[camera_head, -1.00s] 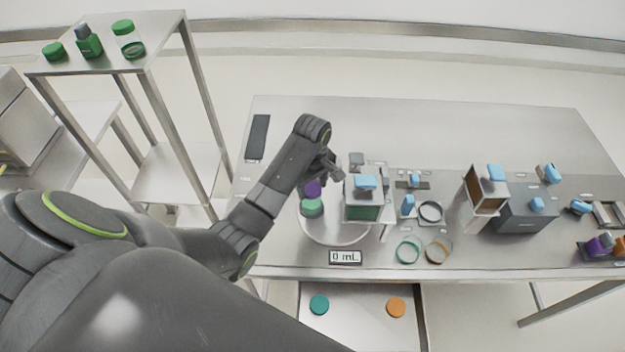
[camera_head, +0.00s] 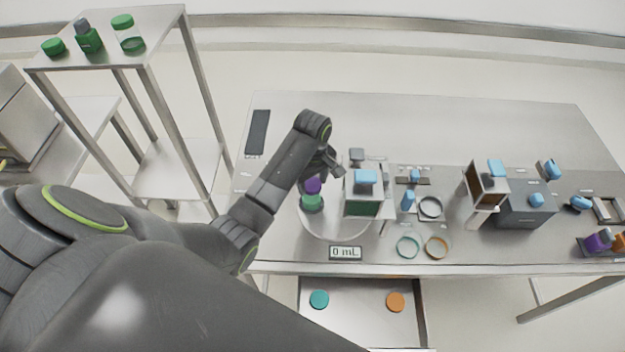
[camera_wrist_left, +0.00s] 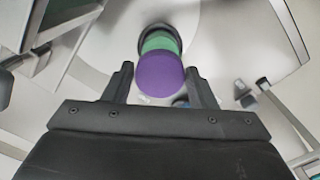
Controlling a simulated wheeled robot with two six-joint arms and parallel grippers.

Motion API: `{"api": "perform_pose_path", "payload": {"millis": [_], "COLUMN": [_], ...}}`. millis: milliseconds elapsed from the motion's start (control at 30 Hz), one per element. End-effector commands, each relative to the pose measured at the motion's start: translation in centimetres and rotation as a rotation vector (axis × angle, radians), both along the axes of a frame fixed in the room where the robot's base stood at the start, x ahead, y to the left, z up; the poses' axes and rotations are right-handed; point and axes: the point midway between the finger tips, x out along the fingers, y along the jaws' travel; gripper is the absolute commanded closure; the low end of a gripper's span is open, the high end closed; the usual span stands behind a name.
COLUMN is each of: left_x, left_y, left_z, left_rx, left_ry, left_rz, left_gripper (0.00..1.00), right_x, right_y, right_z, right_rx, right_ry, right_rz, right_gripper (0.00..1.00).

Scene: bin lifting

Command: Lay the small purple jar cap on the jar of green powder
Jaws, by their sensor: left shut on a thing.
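The small purple jar cap (camera_head: 313,185) is between the fingers of my left gripper (camera_wrist_left: 159,77), which is shut on it. In the left wrist view the purple cap (camera_wrist_left: 160,76) shows as a flat round disc between the two dark fingers. The jar of green powder (camera_head: 312,203) stands on a pale round plate (camera_head: 334,236) on the table. It also shows in the left wrist view (camera_wrist_left: 160,41), partly covered by the cap. The cap is right over the jar; I cannot tell whether they touch. My right gripper is not in view.
A box with a blue top (camera_head: 366,177) stands close right of the jar. A "0 mL" display (camera_head: 345,253) is in front. Teal (camera_head: 408,247) and orange (camera_head: 436,247) rings lie to the right.

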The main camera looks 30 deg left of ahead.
Motion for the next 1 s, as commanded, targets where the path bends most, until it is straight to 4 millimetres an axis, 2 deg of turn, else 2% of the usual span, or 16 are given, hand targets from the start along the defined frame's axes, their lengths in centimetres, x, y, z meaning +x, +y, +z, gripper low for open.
{"api": "perform_pose_path", "payload": {"millis": [1000], "left_x": [-0.1], "left_y": [0.0], "left_z": [-1.0], "left_rx": [0.000], "left_ry": [0.000], "left_rz": [0.000], "left_gripper": [0.69], "right_x": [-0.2], "right_y": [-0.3], "right_z": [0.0], "right_rx": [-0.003], "right_ry": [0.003], "right_rz": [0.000], "right_gripper": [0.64]}}
